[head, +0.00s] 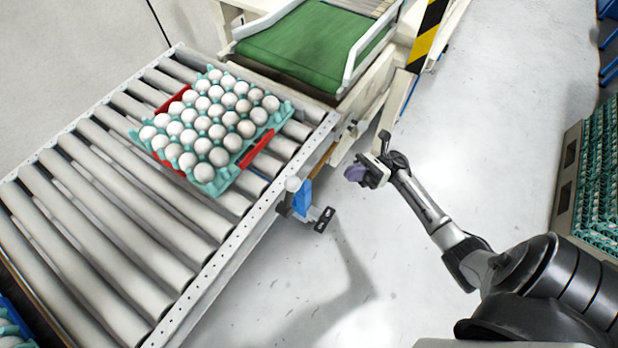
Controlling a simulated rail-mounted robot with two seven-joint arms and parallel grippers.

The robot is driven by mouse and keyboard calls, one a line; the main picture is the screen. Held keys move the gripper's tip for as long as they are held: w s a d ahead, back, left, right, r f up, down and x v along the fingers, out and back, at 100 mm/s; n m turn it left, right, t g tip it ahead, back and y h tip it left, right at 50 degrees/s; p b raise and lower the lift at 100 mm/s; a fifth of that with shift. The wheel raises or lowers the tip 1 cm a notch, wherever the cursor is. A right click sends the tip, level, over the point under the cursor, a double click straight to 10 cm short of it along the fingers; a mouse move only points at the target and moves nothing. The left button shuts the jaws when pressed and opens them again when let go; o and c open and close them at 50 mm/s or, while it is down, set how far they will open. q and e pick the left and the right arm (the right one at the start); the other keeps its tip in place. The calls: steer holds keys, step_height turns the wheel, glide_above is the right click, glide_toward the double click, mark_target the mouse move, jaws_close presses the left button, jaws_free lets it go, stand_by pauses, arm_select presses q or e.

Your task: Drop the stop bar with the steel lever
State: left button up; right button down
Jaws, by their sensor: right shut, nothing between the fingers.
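A teal egg tray (216,186) full of white eggs sits on the roller conveyor (185,245) near its far end. Red parts show on two sides of the tray, one at its right side (257,150); they may belong to the stop bar, whose middle is hidden by the tray. A blue bracket (301,198) with a pale round knob and black pedal-like pieces is at the conveyor's right side. I cannot clearly pick out the steel lever. My right gripper (358,174) is shut and empty, right of the conveyor's end and apart from the bracket. My left gripper is out of view.
A green belt (300,48) with white side rails lies beyond the rollers. A yellow-and-black striped post (425,42) stands behind my right gripper. Stacked teal trays (598,185) stand at the right edge. The grey floor between them and the conveyor is clear.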

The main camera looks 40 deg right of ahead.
glide_toward(288, 196)
step_height(288, 196, up, 4)
steer(key=w+a, duration=0.1)
steer(key=w, duration=0.1)
steer(key=shift+x, duration=0.95)
steer(key=shift+s+r, duration=0.15)
steer(key=shift+g, duration=0.3)
